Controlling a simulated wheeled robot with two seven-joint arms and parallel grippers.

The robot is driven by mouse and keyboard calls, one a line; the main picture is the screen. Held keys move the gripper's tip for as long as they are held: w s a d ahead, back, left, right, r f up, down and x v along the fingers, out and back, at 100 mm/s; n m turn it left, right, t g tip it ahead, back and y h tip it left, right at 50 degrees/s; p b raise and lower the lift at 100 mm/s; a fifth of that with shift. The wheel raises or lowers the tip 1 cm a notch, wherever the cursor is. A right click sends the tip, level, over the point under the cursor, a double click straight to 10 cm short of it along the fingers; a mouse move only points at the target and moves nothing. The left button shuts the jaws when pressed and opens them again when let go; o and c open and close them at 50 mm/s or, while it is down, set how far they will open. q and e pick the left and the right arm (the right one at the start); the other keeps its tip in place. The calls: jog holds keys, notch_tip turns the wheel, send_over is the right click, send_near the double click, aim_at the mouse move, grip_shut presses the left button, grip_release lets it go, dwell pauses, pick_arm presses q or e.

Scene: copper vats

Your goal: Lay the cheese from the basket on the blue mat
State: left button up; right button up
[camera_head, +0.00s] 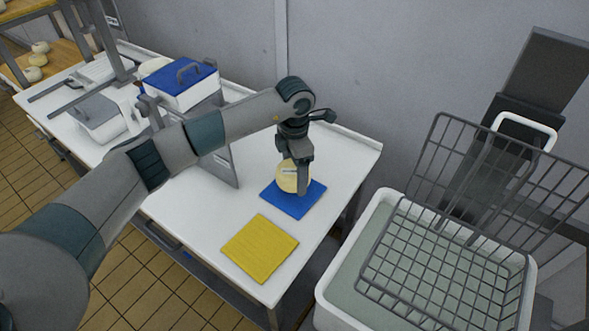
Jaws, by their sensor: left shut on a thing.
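The cheese (287,177) is a round, pale yellow piece, partly hidden by the fingers of my left gripper (296,183). My left gripper points down and is shut on the cheese, over the blue mat (298,206). I cannot tell whether the cheese touches the mat. The blue mat lies flat on the white table (203,213). The wire basket (445,259) sits at the right over a white tub, and I see no cheese in it. My right gripper is not in view.
A yellow mat (259,247) lies in front of the blue one. The white tub (332,284) of cloudy liquid stands right of the table. A box with a blue lid (181,78) and a grey-lidded box (97,112) stand further left. A grey upright panel (222,168) is left of the blue mat.

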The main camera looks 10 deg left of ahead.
aim_at(295, 168)
pick_arm(q)
jog(key=shift+f+b, duration=0.3)
jog(key=shift+f, duration=0.75)
jog(key=shift+f+b, duration=0.8)
jog(key=shift+b, duration=0.05)
dwell(0.8)
jog(key=o, duration=1.4)
jog(key=shift+o, duration=0.2)
jog(key=shift+r+p, duration=1.3)
jog(key=shift+r, duration=2.2)
jog(key=shift+r, duration=0.1)
